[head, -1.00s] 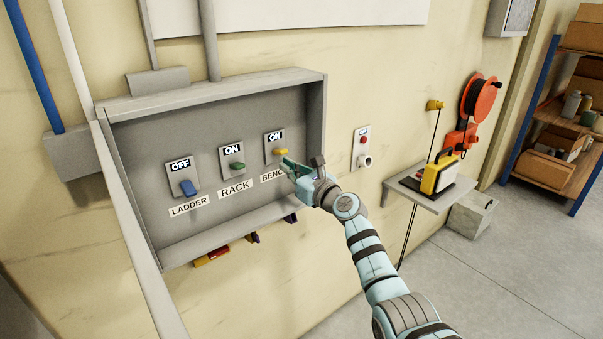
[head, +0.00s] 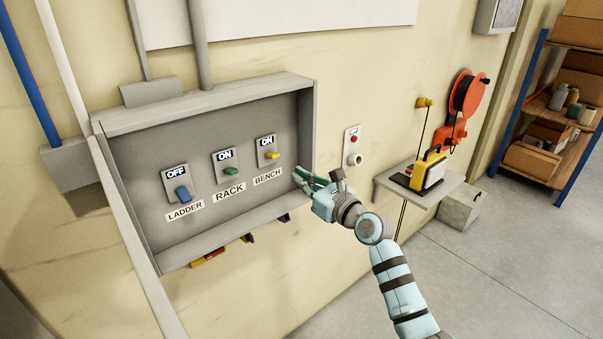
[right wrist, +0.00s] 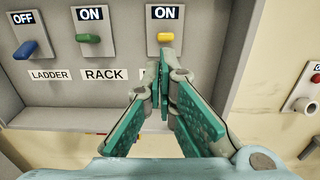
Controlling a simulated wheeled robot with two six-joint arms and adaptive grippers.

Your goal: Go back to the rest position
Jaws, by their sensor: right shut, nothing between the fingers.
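My right gripper (head: 302,180) is shut and empty at the right edge of the grey wall box, apart from the switches. In the right wrist view its green fingers (right wrist: 162,82) meet at the tips, in front of the BENCH label. The box (head: 205,96) holds three switches. The blue LADDER switch (head: 182,194) reads OFF. The green RACK switch (head: 230,171) reads ON. The yellow BENCH switch (head: 271,155) reads ON; it also shows in the right wrist view (right wrist: 165,37). My left gripper is in neither view.
A small wall panel (head: 352,146) with a red button is right of the box. A shelf (head: 448,188) carries a yellow device (head: 430,171). An orange reel (head: 464,100) hangs above. A rack (head: 548,125) stands at right. The floor (head: 500,265) at lower right is clear.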

